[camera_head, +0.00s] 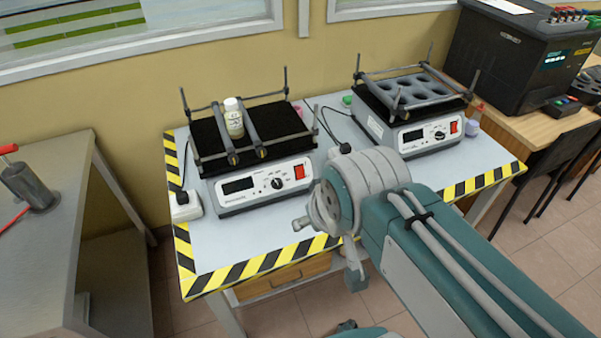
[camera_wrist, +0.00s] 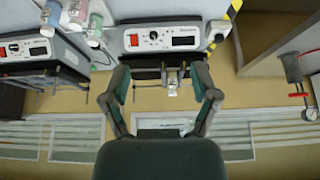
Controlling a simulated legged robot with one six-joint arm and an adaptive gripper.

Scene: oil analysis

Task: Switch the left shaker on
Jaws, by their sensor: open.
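The left shaker (camera_head: 246,194) stands on the table with a black top, a dark display (camera_head: 238,186), a knob (camera_head: 278,184) and a red switch (camera_head: 299,172) at the right of its front panel. A capped bottle (camera_head: 233,118) stands between its bars. The wrist view is upside down; there the left shaker (camera_wrist: 160,50) is at top centre, its red switch (camera_wrist: 134,40) at the panel's left end. My gripper (camera_wrist: 163,78) is open and empty, its fingers apart. In the head view my gripper (camera_head: 328,248) is in front of the table's front edge, apart from the shaker.
A second shaker (camera_head: 425,138) with a holed rack stands to the right. A white power socket block (camera_head: 186,207) lies left of the left shaker. Black-yellow tape (camera_head: 262,263) edges the table. A grey bench (camera_head: 50,230) is at left; a black machine (camera_head: 515,50) is at right.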

